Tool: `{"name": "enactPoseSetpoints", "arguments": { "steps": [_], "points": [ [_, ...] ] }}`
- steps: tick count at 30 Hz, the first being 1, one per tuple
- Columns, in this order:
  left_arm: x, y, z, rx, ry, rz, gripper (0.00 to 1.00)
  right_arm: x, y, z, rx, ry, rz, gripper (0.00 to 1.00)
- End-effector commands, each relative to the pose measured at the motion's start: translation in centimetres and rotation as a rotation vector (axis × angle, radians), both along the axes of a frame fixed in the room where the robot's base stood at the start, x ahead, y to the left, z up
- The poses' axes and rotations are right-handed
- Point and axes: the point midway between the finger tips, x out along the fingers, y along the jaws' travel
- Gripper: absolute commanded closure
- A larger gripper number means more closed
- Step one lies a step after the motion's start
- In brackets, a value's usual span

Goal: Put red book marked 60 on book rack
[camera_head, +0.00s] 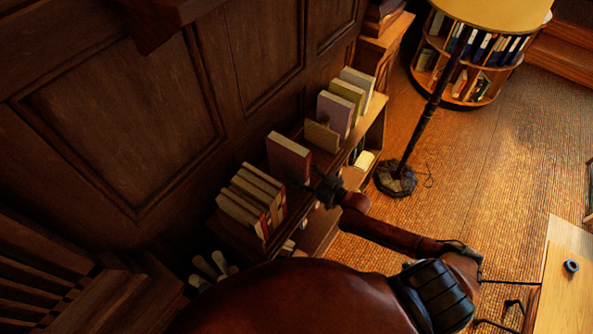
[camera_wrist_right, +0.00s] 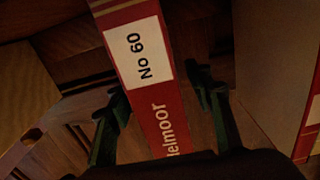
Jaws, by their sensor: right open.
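The red book marked No 60 (camera_head: 288,158) stands upright on the top of the wooden book rack (camera_head: 320,228) along the panelled wall. In the right wrist view its red spine (camera_wrist_right: 160,105) faces me, with a white label "No 60" and part of a name ending in "elmoor". My right gripper (camera_head: 322,188) is at the book's spine side; it also shows in the right wrist view (camera_wrist_right: 158,95). Its fingers are apart, one on either side of the spine, with gaps showing. My left gripper is not in view.
Several pale books (camera_head: 250,200) stand in a row nearer me on the rack. An olive book (camera_head: 322,136) and more books (camera_head: 345,98) stand beyond. A floor lamp (camera_head: 430,100) stands to the right. A light desk (camera_head: 565,270) is at the right edge.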

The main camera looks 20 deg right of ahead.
Motion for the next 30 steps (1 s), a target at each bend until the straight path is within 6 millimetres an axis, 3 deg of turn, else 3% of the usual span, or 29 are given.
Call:
{"name": "enactPoseSetpoints", "arguments": {
  "steps": [8, 21, 30],
  "points": [
    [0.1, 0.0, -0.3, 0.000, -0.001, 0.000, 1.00, -1.5, -1.0, -0.2, -0.003, 0.003, -0.001, 0.53],
    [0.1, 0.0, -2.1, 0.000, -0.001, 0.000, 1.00, -8.9, -5.2, -0.1, -0.002, 0.003, 0.000, 0.53],
    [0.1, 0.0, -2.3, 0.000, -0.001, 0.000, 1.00, -10.4, -6.1, 0.1, 0.000, 0.000, 0.000, 0.53]
  ]
}}
